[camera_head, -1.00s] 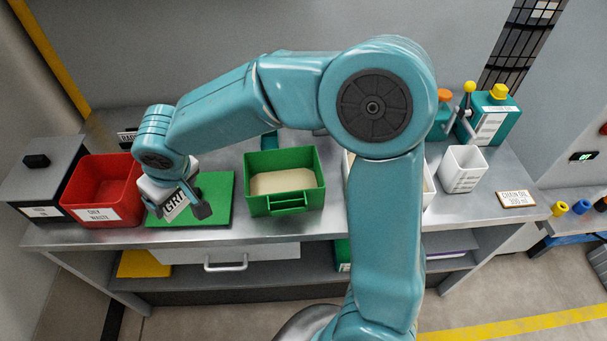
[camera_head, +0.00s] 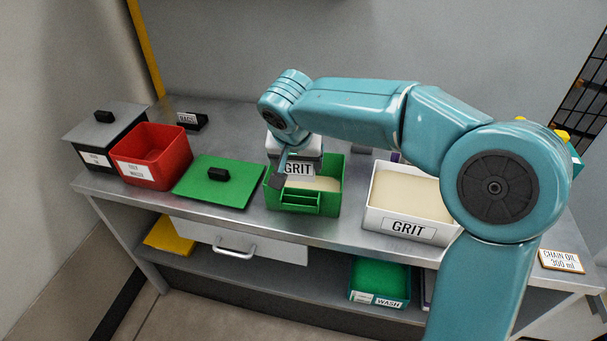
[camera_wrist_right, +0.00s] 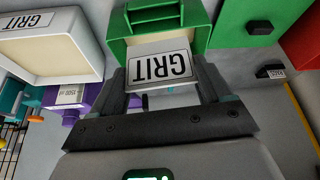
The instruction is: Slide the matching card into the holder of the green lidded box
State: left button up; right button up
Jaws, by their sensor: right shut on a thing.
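The green box (camera_head: 272,196) stands open on the bench with pale granular material in it. Its front carries a green card holder (camera_head: 299,203), which looks empty; the holder also shows in the right wrist view (camera_wrist_right: 158,16). The green lid (camera_head: 232,192) with a black knob lies flat on the bench, left of the box. My right gripper (camera_head: 284,172) is shut on a white card reading GRIT (camera_head: 299,168), held over the box, above and behind the holder. In the right wrist view the card (camera_wrist_right: 162,68) sits between the fingers. My left gripper is out of view.
A red bin (camera_head: 155,158) and a grey lidded box (camera_head: 103,135) stand left of the lid. A white bin labelled GRIT (camera_head: 400,226) stands right of the green box. A small RAGS card in a black stand (camera_head: 189,120) sits behind. A CHAIN OIL card (camera_head: 562,260) lies far right.

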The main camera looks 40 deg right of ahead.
aim_at(299, 180)
jog(key=shift+m, duration=0.3)
jog(key=b+x, duration=0.3)
jog(key=x, duration=0.1)
jog(key=shift+f+b, duration=0.35)
jog(key=shift+s+a+f+b, duration=0.15)
jog(key=shift+s+f+b, duration=0.1)
jog(key=shift+f+b, duration=0.65)
jog(key=shift+w+f+b, duration=0.2)
jog(key=shift+f+b, duration=0.5)
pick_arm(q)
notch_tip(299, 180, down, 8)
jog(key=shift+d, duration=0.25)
pick_arm(e)
jog(key=shift+s, duration=0.15)
pick_arm(q)
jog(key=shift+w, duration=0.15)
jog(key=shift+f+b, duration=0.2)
jog(key=shift+b, duration=0.15)
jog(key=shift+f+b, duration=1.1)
pick_arm(e)
jog(key=shift+f, duration=1.2)
